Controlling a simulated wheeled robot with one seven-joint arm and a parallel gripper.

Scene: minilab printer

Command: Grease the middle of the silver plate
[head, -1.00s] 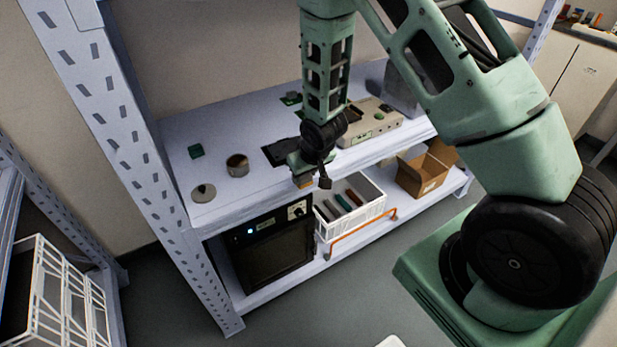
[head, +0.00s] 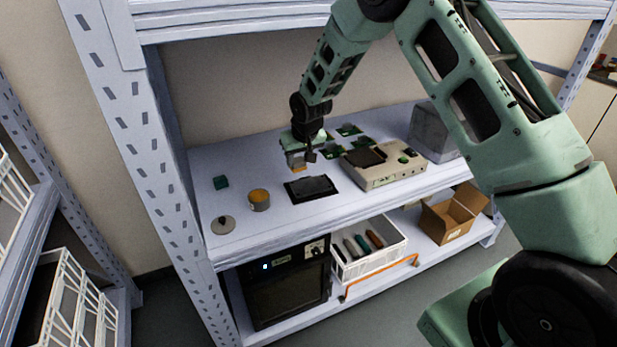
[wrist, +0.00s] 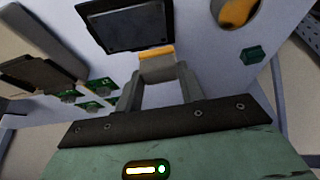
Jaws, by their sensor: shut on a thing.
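My gripper (head: 297,158) is shut on a grey block-like tool with an orange edge (head: 298,167). The wrist view shows the grey tool (wrist: 160,68) between the fingers, its orange edge facing the plate. A dark grey flat plate (head: 314,186), apparently the silver plate, lies in a black frame on the shelf top. It also shows in the wrist view (wrist: 128,28), just beyond the tool. The tool appears above and behind the plate; I cannot tell the exact gap. An open round tin (head: 259,201) with orange content stands left of the plate.
A round lid (head: 222,225) and a green cube (head: 220,182) lie at the left. A beige device (head: 385,168), green circuit boards (head: 350,130) and a grey block (head: 433,132) stand to the right. Shelf posts (head: 125,120) and an upper beam (head: 230,22) border the space.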

